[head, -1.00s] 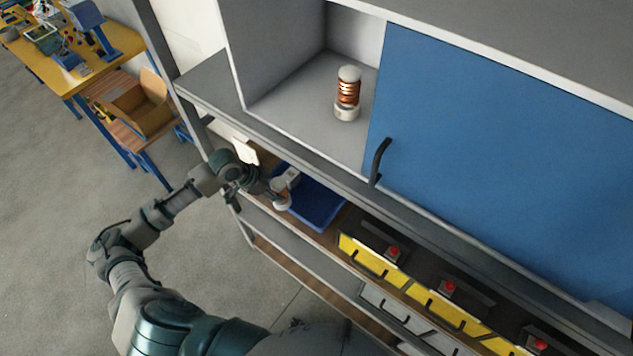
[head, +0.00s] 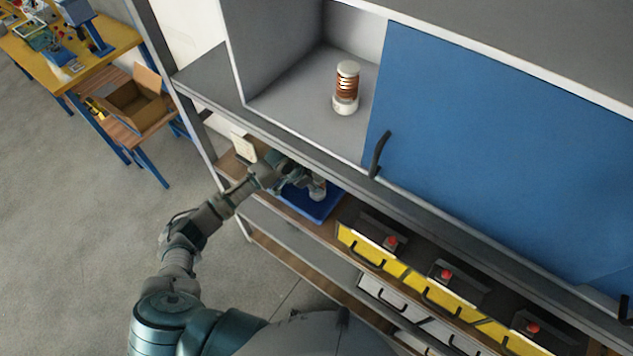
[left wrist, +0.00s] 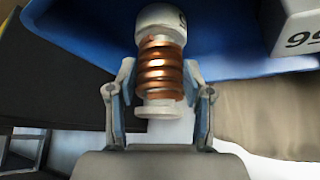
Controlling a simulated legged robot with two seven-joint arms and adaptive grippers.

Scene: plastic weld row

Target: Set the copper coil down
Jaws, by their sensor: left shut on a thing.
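My left gripper (head: 303,184) reaches into the shelf below the blue sliding door, over a blue tray (head: 318,210). In the left wrist view the gripper (left wrist: 159,82) is shut on a copper coil (left wrist: 160,68), with a finger on each side. The coil has a white cap with a dark marking and a pale flange at its other end. The blue tray (left wrist: 225,40) lies behind it; I cannot tell whether they touch. A similar coil (head: 346,86) stands upright in the open upper cabinet. My right gripper is not in view.
A white block with dark digits (left wrist: 296,28) is beside the held coil in the wrist view. A pale card (head: 243,148) stands left of the tray. Yellow-fronted bins (head: 372,252) with red-topped parts are to the right. The shelf board above is close over my arm.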

